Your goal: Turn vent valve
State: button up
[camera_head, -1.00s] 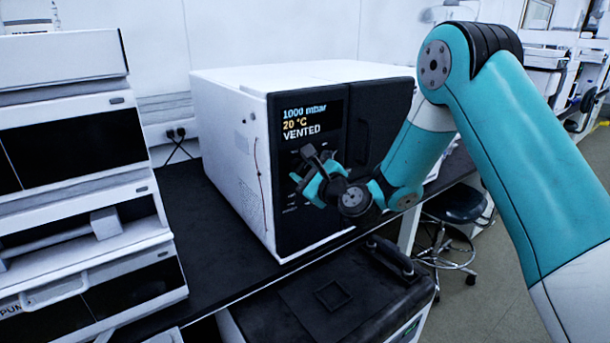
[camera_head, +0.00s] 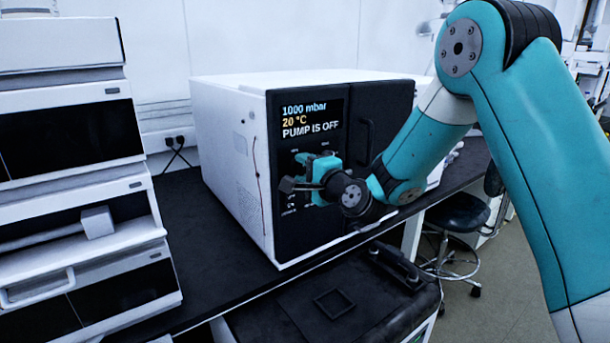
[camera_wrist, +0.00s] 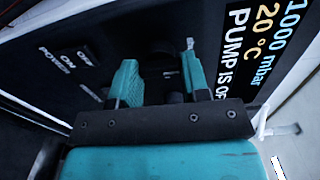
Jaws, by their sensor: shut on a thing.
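The vacuum oven (camera_head: 240,175) stands on the bench with its black front panel facing right. Its display (camera_head: 311,120) reads 1000 mbar, 20 °C and PUMP IS OFF, and it also shows in the wrist view (camera_wrist: 262,45). My gripper (camera_head: 305,172) is at the control panel below the display, with its teal fingers pointed at the panel. In the wrist view, the gripper (camera_wrist: 158,82) is shut on a dark knob (camera_wrist: 173,97), apparently the vent valve, mostly hidden by the fingers and palm. A POWER ON/OFF switch (camera_wrist: 76,52) is at the left.
A white instrument stack (camera_head: 70,180) stands at the left on the black bench (camera_head: 190,215). A dark-topped unit (camera_head: 340,300) with a handle sits below in front. A stool (camera_head: 458,225) is at the right. The oven's door handle (camera_head: 366,140) is close to my arm.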

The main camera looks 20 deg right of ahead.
jog(key=shift+n, duration=0.4)
jog(key=o, duration=0.9)
jog(key=shift+b+v, duration=7.5)
jog(key=shift+v, duration=1.2)
